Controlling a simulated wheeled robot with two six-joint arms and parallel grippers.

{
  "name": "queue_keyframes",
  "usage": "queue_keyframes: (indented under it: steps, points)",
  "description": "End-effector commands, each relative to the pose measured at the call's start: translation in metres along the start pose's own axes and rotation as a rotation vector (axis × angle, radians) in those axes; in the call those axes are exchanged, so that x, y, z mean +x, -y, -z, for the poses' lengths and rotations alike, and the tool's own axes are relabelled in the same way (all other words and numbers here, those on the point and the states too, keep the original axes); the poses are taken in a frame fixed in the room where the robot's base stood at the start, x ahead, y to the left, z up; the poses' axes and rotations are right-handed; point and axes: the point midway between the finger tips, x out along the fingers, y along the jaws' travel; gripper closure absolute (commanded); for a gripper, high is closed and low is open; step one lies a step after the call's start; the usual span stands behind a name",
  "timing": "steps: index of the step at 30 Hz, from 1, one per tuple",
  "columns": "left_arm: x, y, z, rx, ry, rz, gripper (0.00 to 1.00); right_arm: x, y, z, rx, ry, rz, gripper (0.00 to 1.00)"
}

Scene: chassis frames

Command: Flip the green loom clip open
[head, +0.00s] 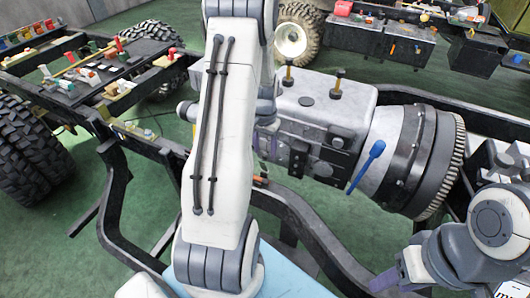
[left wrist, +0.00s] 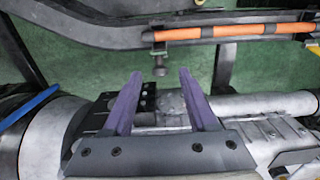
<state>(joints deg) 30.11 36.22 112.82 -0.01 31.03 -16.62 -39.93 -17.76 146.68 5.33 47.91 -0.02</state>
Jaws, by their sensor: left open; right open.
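I cannot make out a green loom clip in either view. In the left wrist view an orange loom (left wrist: 232,30) with dark bands runs along a black chassis rail at the top right. A dark bracket with a round-ended stud (left wrist: 160,64) hangs below its left end. My left gripper (left wrist: 160,75) is open and empty, its two purple fingers pointing towards that stud, apart from the loom. In the head view my left arm covers much of the middle, and its purple fingers (head: 267,147) show only partly beside the gearbox. My right gripper (head: 391,275) is open at the lower right, partly cut off.
A grey gearbox (head: 315,110) with a large toothed bell housing (head: 410,155) sits between the black frame rails. A blue-handled tool (head: 367,166) lies against it. A tray of small coloured parts (head: 95,75) is at the left. Green floor shows between the rails.

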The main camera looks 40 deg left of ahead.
Motion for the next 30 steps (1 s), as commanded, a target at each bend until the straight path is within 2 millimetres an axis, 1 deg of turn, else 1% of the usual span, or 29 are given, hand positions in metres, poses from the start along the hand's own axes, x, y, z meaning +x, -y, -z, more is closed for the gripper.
queue_keyframes:
  steps: [1,3,6,14,15,17,18,19,20,30]
  points:
    - [0.007,0.0,0.0,0.0,0.002,-0.001,0.42,-0.001,0.0,0.0,0.0,0.0,0.0,0.5]
    - [0.013,0.0,0.0,0.0,0.002,-0.001,0.42,-0.001,0.0,0.0,0.0,0.0,0.0,0.5]
    - [0.018,0.0,0.0,0.0,0.0,0.0,0.42,-0.001,0.0,0.0,0.0,0.0,0.0,0.5]
    - [0.02,0.0,0.0,0.0,-0.001,0.0,0.42,-0.001,0.0,0.0,0.0,0.0,0.0,0.5]
    - [0.02,0.0,0.0,0.0,-0.001,0.0,0.45,-0.001,0.0,0.0,0.0,0.0,0.0,0.5]
    - [0.02,0.0,0.0,0.0,-0.001,0.0,0.68,-0.001,0.0,0.0,0.0,0.0,0.0,0.5]
    - [0.02,0.0,0.0,0.0,-0.001,0.0,0.84,-0.001,0.0,0.0,0.0,0.0,0.0,0.5]
    - [0.02,0.0,0.0,0.0,-0.001,0.0,0.95,-0.001,0.0,0.0,0.0,0.0,0.0,0.5]
    - [0.02,0.0,0.0,0.0,-0.001,0.0,1.0,-0.001,0.0,0.0,0.0,0.0,0.0,0.5]
    - [0.02,0.0,0.0,-0.001,-0.001,0.0,1.0,-0.001,0.0,0.0,0.0,0.0,0.0,0.5]
